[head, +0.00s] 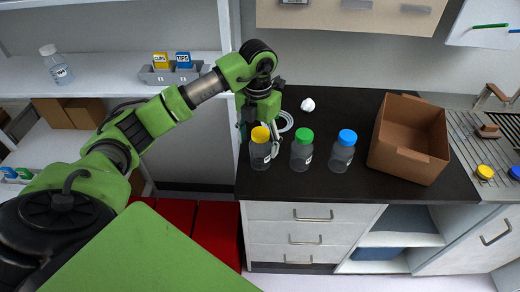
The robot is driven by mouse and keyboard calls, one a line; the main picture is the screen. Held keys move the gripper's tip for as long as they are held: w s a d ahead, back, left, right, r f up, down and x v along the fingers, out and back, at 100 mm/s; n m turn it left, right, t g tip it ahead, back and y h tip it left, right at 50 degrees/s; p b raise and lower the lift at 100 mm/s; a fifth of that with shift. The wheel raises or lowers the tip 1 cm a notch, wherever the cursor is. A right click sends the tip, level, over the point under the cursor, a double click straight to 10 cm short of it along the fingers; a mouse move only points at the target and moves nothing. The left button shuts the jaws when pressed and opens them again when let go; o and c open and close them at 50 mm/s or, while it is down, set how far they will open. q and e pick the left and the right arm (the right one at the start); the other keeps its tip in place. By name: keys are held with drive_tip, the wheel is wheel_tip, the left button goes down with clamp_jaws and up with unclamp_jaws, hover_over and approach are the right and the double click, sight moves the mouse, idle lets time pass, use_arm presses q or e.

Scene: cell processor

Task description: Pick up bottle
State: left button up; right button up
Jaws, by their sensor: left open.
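Three clear bottles stand upright in a row on the black countertop (330,105) in the head view. The yellow-capped bottle (260,156) is at the left, the green-capped bottle (301,158) in the middle and the blue-capped bottle (342,158) at the right. My left gripper (259,130) is open and points down at the yellow-capped bottle, with its fingers about the cap. Whether the fingers touch the cap cannot be told. My right gripper is not in view.
An open cardboard box (409,140) stands right of the bottles. A white crumpled item (308,104) and a pale ring (285,121) lie behind them. A sink drainer (480,140) is at the right. Shelves with a grey bin (170,77) and a clear bottle (57,68) are at the left.

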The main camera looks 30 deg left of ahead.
sight(260, 157)
use_arm(q)
drive_tip(key=shift+w+f, duration=0.15)
drive_tip(key=shift+f, duration=0.4)
drive_tip(key=shift+w+f, duration=0.1)
drive_tip(key=shift+f, duration=0.2)
drive_tip(key=shift+d+f+p, duration=0.1)
drive_tip(key=shift+f+p, duration=0.6)
drive_tip(key=shift+p, duration=0.05)
wheel_tip(260, 157, down, 3)
drive_tip(key=shift+r+p, duration=0.2)
drive_tip(key=shift+p, duration=0.35)
drive_tip(key=shift+w+f, duration=0.1)
drive_tip(key=shift+f, duration=0.5)
drive_tip(key=c, duration=1.2)
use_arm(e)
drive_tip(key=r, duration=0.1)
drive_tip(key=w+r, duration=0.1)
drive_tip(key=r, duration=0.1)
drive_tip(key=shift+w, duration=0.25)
